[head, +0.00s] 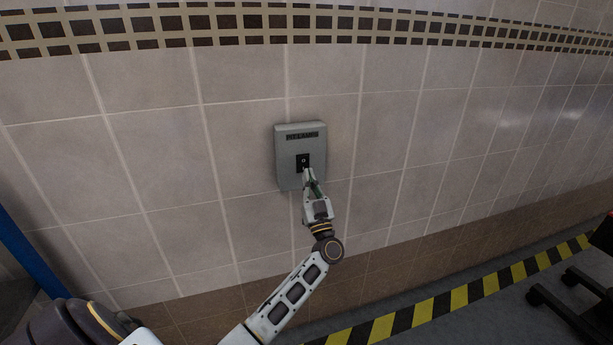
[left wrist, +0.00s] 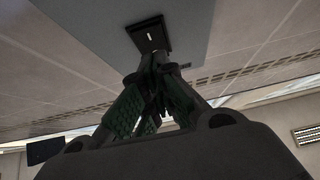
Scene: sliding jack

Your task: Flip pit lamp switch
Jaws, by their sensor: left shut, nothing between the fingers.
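The pit lamp switch box (head: 287,165) is a grey panel on the tiled wall, with a dark label reading roughly "PIT LAMPS" near its top. A small black switch plate (head: 302,159) with a light mark sits in its middle. In the left wrist view the black switch plate (left wrist: 149,35) shows on the grey panel (left wrist: 100,30), with a small white toggle mark. My left gripper (head: 307,173) is shut and empty, its fingertips right at the lower part of the switch plate. In the left wrist view the fingertips (left wrist: 156,60) are just below the plate; I cannot tell whether they touch it. My right gripper is not in view.
The tiled wall (head: 400,110) around the box is bare. A yellow and black striped strip (head: 460,298) runs along the floor at the wall's foot. A dark wheeled object (head: 570,300) stands at the lower right. A blue post (head: 30,255) is at the left edge.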

